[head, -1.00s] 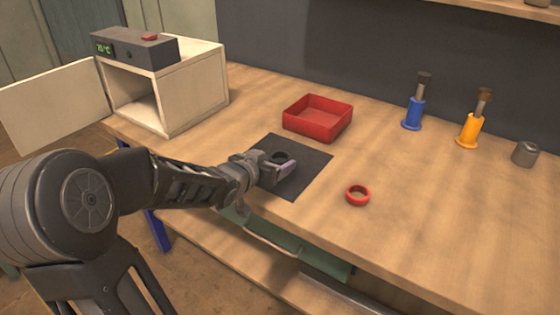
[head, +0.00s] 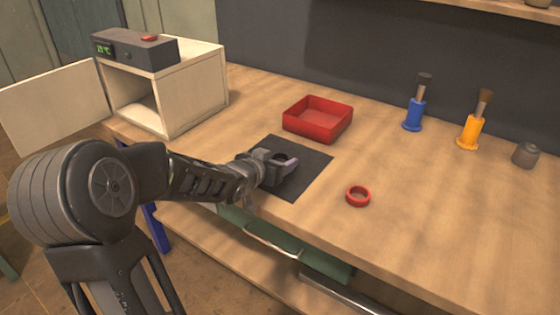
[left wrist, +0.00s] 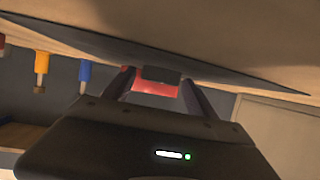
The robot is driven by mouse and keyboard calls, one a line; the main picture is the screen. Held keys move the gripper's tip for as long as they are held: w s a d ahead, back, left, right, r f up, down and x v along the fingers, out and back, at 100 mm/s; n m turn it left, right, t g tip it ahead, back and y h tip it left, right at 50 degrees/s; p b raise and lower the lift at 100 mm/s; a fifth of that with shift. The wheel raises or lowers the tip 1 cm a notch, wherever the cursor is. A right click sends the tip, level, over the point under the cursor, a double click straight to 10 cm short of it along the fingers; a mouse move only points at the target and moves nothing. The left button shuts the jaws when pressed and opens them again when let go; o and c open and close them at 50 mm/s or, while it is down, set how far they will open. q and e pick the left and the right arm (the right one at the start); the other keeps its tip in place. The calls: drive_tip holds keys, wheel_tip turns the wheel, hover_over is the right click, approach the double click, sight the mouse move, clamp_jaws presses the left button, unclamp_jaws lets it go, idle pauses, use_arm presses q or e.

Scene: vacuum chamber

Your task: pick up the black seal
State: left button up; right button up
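The black seal (head: 281,156) is a small dark ring on the dark mat (head: 305,152) on the bench, partly hidden by my left gripper. My left gripper (head: 280,163) is low over the mat, its fingers on either side of the seal. In the left wrist view the seal (left wrist: 161,74) shows as a dark block between the fingertips (left wrist: 158,80). The fingers are apart, with a gap beside the seal at least on the left. My right gripper is in neither view.
A red tray (head: 318,132) stands behind the mat, and a red ring (head: 358,196) lies to its right. A white open-doored box (head: 196,92) stands at left. Blue (head: 413,115) and orange (head: 470,131) brush holders and a grey weight (head: 526,155) stand at right.

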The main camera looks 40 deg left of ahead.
use_arm(q)
drive_tip(key=c, duration=1.1)
wheel_tip(320, 180, up, 10)
drive_tip(key=p, duration=0.4)
drive_tip(key=shift+d, duration=0.1)
